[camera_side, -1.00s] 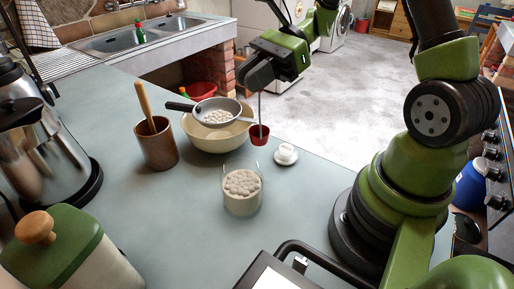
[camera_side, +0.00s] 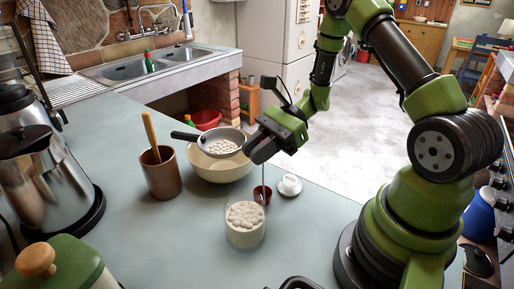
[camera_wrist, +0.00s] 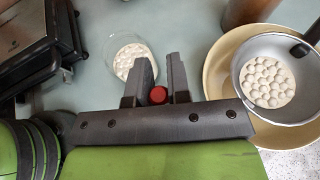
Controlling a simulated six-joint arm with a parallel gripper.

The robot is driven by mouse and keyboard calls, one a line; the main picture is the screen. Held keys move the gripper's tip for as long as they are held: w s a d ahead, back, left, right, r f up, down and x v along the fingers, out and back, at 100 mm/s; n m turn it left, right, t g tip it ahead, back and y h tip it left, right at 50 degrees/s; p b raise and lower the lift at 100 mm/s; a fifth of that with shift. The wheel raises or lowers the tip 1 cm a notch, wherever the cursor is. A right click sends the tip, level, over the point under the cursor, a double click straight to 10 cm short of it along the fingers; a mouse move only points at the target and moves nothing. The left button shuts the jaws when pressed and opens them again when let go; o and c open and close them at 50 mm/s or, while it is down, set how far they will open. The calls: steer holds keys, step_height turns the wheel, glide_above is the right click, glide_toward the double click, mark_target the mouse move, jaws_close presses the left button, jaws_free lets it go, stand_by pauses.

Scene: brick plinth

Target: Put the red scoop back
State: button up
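The red scoop (camera_side: 262,195) hangs upright by its thin handle below my gripper (camera_side: 262,158), which is shut on the handle's upper end. The scoop's red cup is just behind and right of the rim of a glass jar (camera_side: 245,236) of white balls, in the side view. I cannot tell whether the cup touches the counter. In the wrist view, the red scoop (camera_wrist: 159,95) shows as a red disc between the two fingers of my gripper (camera_wrist: 157,75), and the jar (camera_wrist: 130,52) lies beyond them. What the cup holds is hidden.
A cream bowl (camera_side: 215,172) stands behind, with a dark-handled strainer (camera_side: 222,141) of white balls over it. A small white cup on a saucer (camera_side: 290,190) is right of the scoop. A wooden mortar with pestle (camera_side: 160,176) and a metal appliance (camera_side: 45,165) stand left.

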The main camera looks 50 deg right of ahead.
steer(key=o, duration=0.4)
steer(key=shift+r, duration=0.1)
steer(key=v, duration=1.1)
steer(key=shift+s+a+r+n+t+h, duration=0.5)
steer(key=shift+s+a+r+n+h, duration=1.4)
steer(key=shift+r+n, duration=0.8)
steer(key=shift+s+a+r+n+t+h, duration=0.5)
steer(key=shift+s+a+r+n+h, duration=1.4)
steer(key=shift+n, duration=1.25)
steer(key=shift+s+a+r+n+t+h, duration=0.5)
steer(key=shift+s+a+r+n+h, duration=1.05)
steer(key=shift+a+r+n, duration=1.15)
steer(key=shift+d+f+n, duration=0.15)
steer(key=shift+d+n, duration=0.1)
steer(key=shift+d, duration=0.2)
